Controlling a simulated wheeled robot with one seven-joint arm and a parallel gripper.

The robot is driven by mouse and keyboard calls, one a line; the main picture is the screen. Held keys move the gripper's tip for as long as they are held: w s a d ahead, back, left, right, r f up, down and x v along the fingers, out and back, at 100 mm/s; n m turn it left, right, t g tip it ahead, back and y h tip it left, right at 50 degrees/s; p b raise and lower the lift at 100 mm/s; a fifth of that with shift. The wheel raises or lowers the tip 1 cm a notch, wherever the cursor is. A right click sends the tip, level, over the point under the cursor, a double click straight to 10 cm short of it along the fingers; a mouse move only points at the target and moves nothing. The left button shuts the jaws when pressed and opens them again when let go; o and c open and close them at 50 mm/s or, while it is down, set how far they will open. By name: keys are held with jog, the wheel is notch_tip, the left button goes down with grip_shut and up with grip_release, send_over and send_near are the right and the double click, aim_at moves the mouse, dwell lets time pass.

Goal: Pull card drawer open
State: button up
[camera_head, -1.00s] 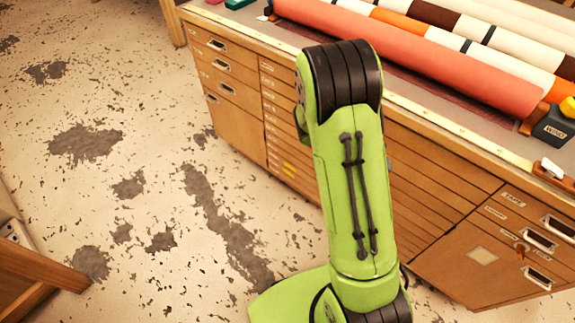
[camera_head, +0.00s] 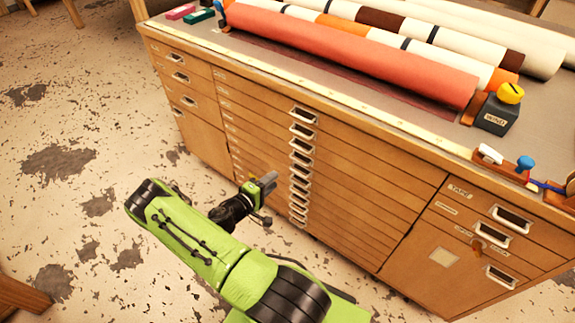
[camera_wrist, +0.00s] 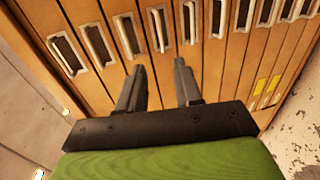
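A wooden cabinet (camera_head: 355,185) has a middle stack of shallow flat drawers (camera_head: 303,150) with metal pull handles in a column. I cannot read which one is marked card. My gripper (camera_head: 268,184) is open and empty in front of the lower part of this stack. In the wrist view, my gripper (camera_wrist: 159,66) has its two dark fingers apart and pointing at the drawer fronts. One drawer handle (camera_wrist: 158,30) lies beyond the gap between the fingertips, not between them. All the drawers in view look shut.
Red and striped rolls (camera_head: 350,50) lie on the cabinet top. A black box with a yellow item (camera_head: 497,108) stands near its right end. More handled drawers (camera_head: 510,220) are at the right and left. The floor (camera_head: 90,140) at left is clear.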

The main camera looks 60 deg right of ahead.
jog(key=b+x, duration=0.3)
jog(key=x, duration=1)
jog(key=shift+d, duration=0.3)
jog(key=shift+s+f, duration=0.1)
jog(key=shift+f, duration=0.05)
jog(key=shift+c, duration=0.3)
grip_shut()
